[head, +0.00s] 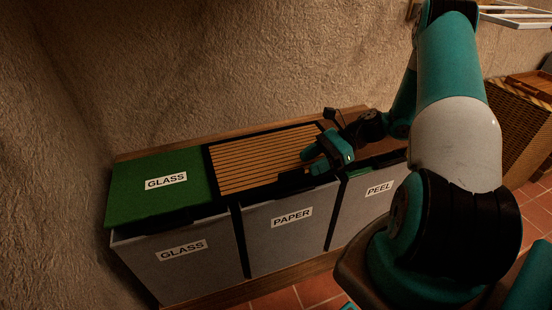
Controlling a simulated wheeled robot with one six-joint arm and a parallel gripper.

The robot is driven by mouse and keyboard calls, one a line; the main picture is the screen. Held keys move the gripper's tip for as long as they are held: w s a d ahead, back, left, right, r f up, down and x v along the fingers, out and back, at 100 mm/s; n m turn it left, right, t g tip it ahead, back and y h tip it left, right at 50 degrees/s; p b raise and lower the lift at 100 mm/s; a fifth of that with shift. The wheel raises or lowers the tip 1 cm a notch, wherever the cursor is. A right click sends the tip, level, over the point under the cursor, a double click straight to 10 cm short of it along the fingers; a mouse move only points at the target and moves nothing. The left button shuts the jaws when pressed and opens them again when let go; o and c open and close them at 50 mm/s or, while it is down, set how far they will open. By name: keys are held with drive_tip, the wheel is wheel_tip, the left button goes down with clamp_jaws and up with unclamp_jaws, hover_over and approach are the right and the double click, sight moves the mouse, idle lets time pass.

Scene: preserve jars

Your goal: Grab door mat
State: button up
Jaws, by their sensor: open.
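The door mat (258,160), as I take it, is the brown slatted panel with a black border. It lies flat on top of the middle bin, labelled PAPER, in the head view. My gripper (309,161) is open at the mat's right end, with its fingers pointing left over the mat's edge. I cannot tell whether the fingers touch the mat or straddle its border. Part of the mat's right end is hidden behind my gripper.
A bin (183,262) with a green GLASS lid (140,202) stands left of the PAPER bin (285,240). A PEEL bin (355,215) stands at right, partly hidden by my arm. A rough wall (220,70) rises close behind. A woven crate (515,130) is at far right.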

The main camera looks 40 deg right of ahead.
sight(296, 171)
drive_tip(key=shift+b+x, duration=0.45)
drive_tip(key=shift+x, duration=2.75)
drive_tip(key=shift+s+a+r, duration=0.1)
drive_tip(key=shift+s+r, duration=0.1)
clamp_jaws()
